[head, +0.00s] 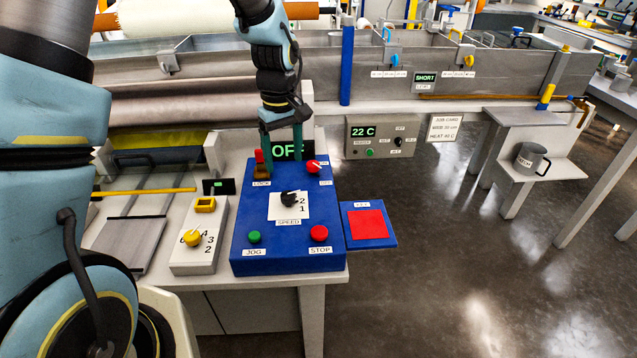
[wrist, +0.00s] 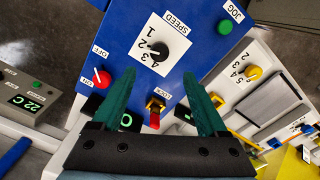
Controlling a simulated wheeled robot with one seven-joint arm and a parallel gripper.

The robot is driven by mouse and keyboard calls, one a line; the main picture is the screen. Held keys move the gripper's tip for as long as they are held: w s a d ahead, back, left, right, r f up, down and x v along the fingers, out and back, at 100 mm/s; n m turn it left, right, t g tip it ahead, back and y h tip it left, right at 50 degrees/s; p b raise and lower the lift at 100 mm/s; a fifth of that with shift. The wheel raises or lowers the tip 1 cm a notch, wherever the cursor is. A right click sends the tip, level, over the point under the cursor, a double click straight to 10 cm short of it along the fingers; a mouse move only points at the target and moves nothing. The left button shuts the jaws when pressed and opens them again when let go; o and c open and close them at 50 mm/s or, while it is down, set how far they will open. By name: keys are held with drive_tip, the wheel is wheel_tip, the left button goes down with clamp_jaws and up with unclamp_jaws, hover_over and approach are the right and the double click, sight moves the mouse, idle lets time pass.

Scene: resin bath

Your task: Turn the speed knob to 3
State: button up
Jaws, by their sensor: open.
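The speed knob (head: 289,198) is black and sits on a white dial plate (head: 277,212) in the middle of the blue control box (head: 240,222). In the wrist view the knob (wrist: 157,49) shows with the numbers 1 to 4 around its left side. I cannot tell for sure which number its pointer faces. My gripper (head: 282,148) is open and empty, pointing down above the back edge of the box, behind the knob. Its teal fingers also show in the wrist view (wrist: 160,78), apart from the knob. In the head view, part of the number scale is hidden by the knob.
Green jog (head: 254,237) and red stop (head: 319,233) buttons are at the front. A grey box with a yellow knob (head: 192,238) stands left, a red pad (head: 367,224) right.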

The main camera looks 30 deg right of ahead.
sight(287, 195)
wheel_tip(287, 195, down, 11)
drive_tip(key=p, duration=0.2)
drive_tip(key=shift+r+p, duration=0.15)
drive_tip(key=shift+p, duration=0.2)
clamp_jaws()
idle(0.5)
